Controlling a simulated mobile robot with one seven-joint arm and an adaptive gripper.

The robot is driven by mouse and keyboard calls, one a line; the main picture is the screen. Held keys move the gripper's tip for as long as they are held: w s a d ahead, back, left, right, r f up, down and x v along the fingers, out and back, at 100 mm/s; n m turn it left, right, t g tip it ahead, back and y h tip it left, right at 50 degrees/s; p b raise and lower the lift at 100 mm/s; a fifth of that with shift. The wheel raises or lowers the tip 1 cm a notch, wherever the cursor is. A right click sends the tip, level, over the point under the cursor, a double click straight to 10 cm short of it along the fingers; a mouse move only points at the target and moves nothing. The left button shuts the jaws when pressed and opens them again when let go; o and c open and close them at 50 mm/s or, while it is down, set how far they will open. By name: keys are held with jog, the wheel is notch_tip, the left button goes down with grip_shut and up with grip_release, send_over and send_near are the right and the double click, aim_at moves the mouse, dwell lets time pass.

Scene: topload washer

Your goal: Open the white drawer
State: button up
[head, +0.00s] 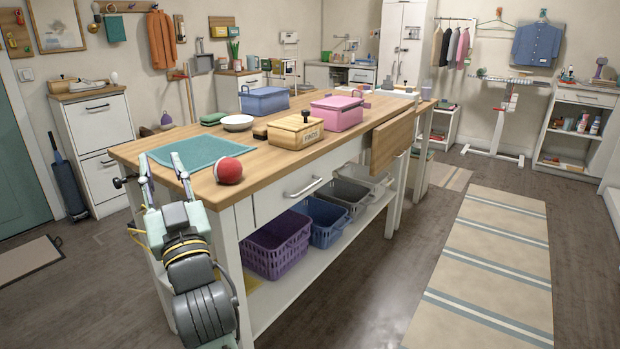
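A white drawer (268,201) with a metal bar handle (303,187) sits under the wooden top of the central worktable, and it looks closed. My gripper (162,166) is at the table's near left corner, pointing away from the camera. Its two fingers are spread apart with nothing seen between them. It is left of the drawer handle and well apart from it. Another white cabinet (97,122) at the left wall also has closed white drawer fronts with dark handles.
The worktable (262,148) holds a teal cloth (203,151), a red ball (228,170), a wooden box (295,131) and pink and blue boxes. Purple (278,247), blue and grey baskets stand on the shelf below the drawer. A wooden leaf (398,136) hangs at the right. The floor in front is clear.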

jog(key=w+d+f+m+g+h, duration=0.2)
jog(key=w+d+f+m+h, duration=0.5)
jog(key=w+d+f, duration=0.6)
jog(key=m+h+p, duration=0.1)
jog(key=m+h, duration=0.1)
jog(key=m, duration=1.5)
send_near(308, 189)
jog(key=w, duration=0.3)
jog(key=w+a, duration=0.1)
jog(key=w, duration=0.3)
jog(key=w+p, duration=0.1)
jog(key=w, duration=0.2)
jog(key=shift+w+a+r, duration=0.25)
jog(key=shift+w+r, duration=0.15)
jog(key=shift+c, duration=0.4)
grip_shut()
